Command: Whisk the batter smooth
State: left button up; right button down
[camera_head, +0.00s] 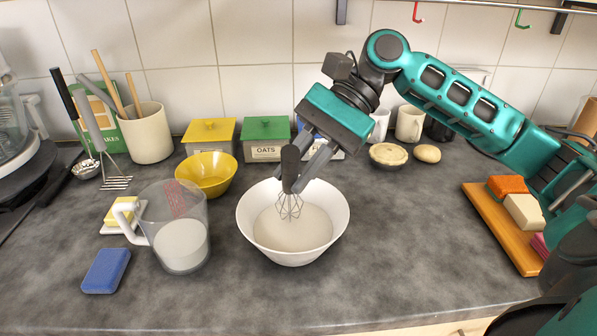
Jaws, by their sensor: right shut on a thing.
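A white bowl (262,243) stands on the grey counter near the middle. Pale, smooth-looking batter (293,230) lies in it. My right gripper (301,172) is above the bowl, shut on the black handle of a whisk (289,206). The whisk hangs roughly upright, with its wire loops inside the bowl. I cannot tell for sure whether the wire tips touch the batter. My left gripper is not in view.
A measuring jug (181,244) with white liquid, a blue sponge (106,271) and a butter dish (121,213) stand left of the bowl. A yellow bowl (207,175) and canisters (266,140) are behind. A wooden board (500,232) with colored blocks lies right. Counter between bowl and board is clear.

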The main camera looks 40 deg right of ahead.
notch_tip(320, 180, up, 5)
jog(key=s+a, duration=0.1)
jog(key=s, duration=0.2)
jog(key=shift+a+r, duration=0.2)
jog(key=shift+a, duration=0.15)
jog(key=shift+w, duration=0.1)
dwell(0.3)
notch_tip(320, 180, up, 5)
dwell(0.5)
